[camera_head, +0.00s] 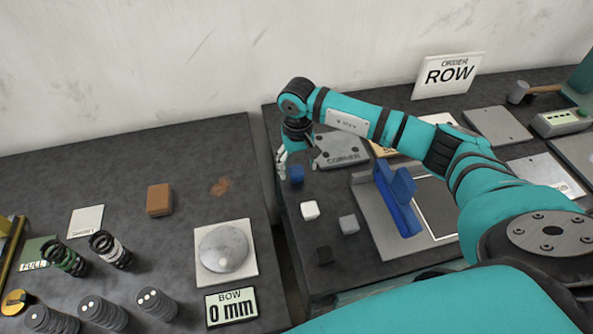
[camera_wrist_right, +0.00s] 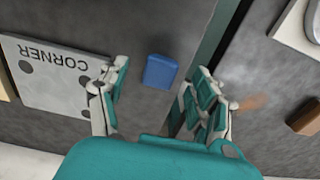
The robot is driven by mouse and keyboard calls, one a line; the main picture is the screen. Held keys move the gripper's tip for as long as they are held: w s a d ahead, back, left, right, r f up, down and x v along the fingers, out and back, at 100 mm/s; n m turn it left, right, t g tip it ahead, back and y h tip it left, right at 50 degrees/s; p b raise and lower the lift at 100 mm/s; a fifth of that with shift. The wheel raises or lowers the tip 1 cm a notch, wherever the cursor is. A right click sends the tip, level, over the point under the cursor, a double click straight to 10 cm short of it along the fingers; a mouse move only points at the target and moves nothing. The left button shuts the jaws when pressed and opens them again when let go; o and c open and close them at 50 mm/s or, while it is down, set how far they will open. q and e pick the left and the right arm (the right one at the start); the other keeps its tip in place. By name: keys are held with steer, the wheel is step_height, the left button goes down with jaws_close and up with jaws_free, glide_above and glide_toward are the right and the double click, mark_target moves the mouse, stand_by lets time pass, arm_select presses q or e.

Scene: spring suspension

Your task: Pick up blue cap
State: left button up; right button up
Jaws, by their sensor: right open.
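The blue cap (camera_head: 297,175) is a small blue block on the dark right table, near that table's left edge. In the right wrist view the cap (camera_wrist_right: 160,71) lies ahead of and between the spread fingers. My right gripper (camera_head: 294,160) is open and empty, pointing down just above and behind the cap. The right gripper also shows in the wrist view (camera_wrist_right: 155,88), with one finger on each side of the cap's line. I cannot tell whether a finger touches it. My left gripper is not in view.
A grey CORNER plate (camera_head: 341,150) lies close beside the cap. White (camera_head: 310,210), grey (camera_head: 349,224) and black (camera_head: 324,255) caps sit nearer on the same table. A blue stand (camera_head: 396,200) rises to the right. A gap separates the two tables.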

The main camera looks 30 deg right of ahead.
mark_target(297, 171)
steer(key=shift+f+p, duration=0.4)
steer(key=shift+f, duration=1.25)
steer(key=c, duration=1.3)
steer(key=shift+o, duration=0.2)
steer(key=shift+w+r, duration=0.1)
